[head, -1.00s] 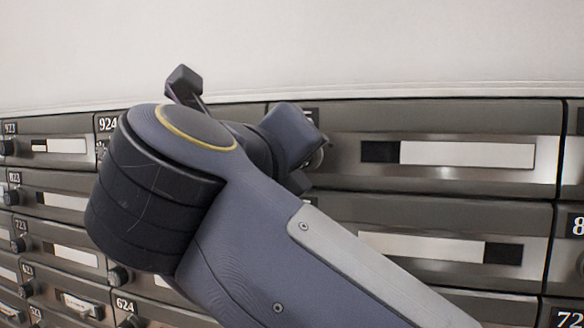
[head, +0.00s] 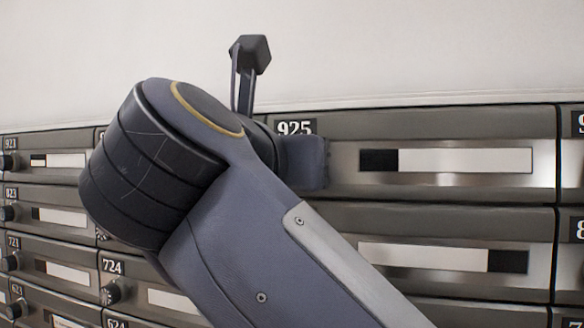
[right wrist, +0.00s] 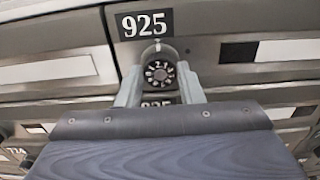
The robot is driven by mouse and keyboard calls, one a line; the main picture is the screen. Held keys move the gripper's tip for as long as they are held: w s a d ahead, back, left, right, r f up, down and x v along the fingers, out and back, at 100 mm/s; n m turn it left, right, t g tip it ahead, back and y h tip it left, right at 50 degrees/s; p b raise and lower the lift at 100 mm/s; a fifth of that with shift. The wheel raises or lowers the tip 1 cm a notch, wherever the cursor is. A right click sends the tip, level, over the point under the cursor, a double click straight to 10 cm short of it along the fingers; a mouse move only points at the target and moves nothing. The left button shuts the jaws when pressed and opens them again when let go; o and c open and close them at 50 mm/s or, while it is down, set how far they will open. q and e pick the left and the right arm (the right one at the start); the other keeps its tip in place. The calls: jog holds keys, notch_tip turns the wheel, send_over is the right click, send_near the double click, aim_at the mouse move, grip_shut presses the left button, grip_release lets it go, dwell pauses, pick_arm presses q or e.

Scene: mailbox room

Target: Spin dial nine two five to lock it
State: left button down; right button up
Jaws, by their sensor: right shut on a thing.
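The dial of box 925 is a round black knob with white figures. It shows in the right wrist view (right wrist: 158,72), under the "925" plate (right wrist: 144,24). My right gripper (right wrist: 158,84) has one finger on each side of the dial and is shut on it. In the head view my right gripper and wrist hide the dial. The "925" plate (head: 295,127) shows just above them, at the left of the box 925 front (head: 465,180). My left gripper is in neither view.
Rows of similar grey mailboxes with label windows and dials surround box 925, such as box 724 (head: 113,268). A bare pale wall (head: 420,50) rises above the top row.

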jog(key=shift+m, duration=0.3)
jog(key=o, duration=1)
jog(key=shift+s, duration=0.1)
jog(key=v, duration=0.7)
jog(key=shift+s+b, duration=0.3)
jog(key=shift+a, duration=0.1)
